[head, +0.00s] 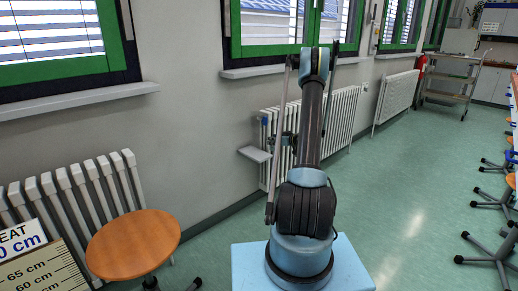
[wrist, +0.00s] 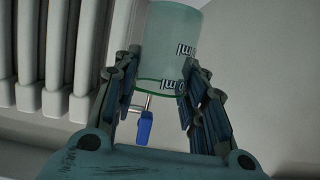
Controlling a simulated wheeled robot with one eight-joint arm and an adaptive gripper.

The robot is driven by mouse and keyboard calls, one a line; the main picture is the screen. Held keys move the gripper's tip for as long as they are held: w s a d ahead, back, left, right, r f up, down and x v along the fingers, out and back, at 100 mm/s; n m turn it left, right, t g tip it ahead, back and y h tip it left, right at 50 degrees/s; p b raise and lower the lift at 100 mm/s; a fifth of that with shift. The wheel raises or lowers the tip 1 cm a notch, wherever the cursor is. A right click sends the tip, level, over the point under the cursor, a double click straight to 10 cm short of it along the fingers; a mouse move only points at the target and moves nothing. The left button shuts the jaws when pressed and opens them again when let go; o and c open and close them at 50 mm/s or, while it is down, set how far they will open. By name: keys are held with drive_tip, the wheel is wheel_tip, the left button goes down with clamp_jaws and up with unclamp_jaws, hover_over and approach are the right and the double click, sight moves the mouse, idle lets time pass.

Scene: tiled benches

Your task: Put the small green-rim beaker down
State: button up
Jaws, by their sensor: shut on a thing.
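The small green-rim beaker (wrist: 168,40) is translucent pale green with dark printed marks and shows in the wrist view. Its green rim is at the end nearer my wrist. My gripper (wrist: 162,72) is shut on it, one finger on each side. The fingers cover parts of its sides, and its far end is close to the top edge of the picture. In the head view my arm stands in the middle, and I cannot make out the beaker there.
A white radiator (head: 342,122) stands along the wall behind my arm, and its ribs (wrist: 55,55) fill the left of the wrist view. A blue-handled valve (wrist: 145,127) shows below the beaker. A round wooden stool (head: 133,243) stands at left. Green floor (head: 415,190) is open at right.

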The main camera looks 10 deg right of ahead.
drive_tip(key=w+a, duration=0.7)
drive_tip(key=w, duration=0.2)
drive_tip(key=shift+s+d+f, duration=0.1)
drive_tip(key=shift+d+f, duration=0.05)
drive_tip(key=shift+f, duration=0.95)
drive_tip(key=shift+s+d+f, duration=0.1)
drive_tip(key=shift+f, duration=1)
drive_tip(key=shift+s+d+f, duration=0.1)
drive_tip(key=shift+d+f, duration=0.05)
drive_tip(key=shift+f, duration=0.95)
drive_tip(key=shift+w+a+f, duration=0.1)
drive_tip(key=shift+w+f, duration=0.05)
drive_tip(key=shift+f, duration=0.05)
drive_tip(key=shift+f, duration=0.1)
drive_tip(key=o, duration=0.9)
drive_tip(key=shift+c, duration=0.2)
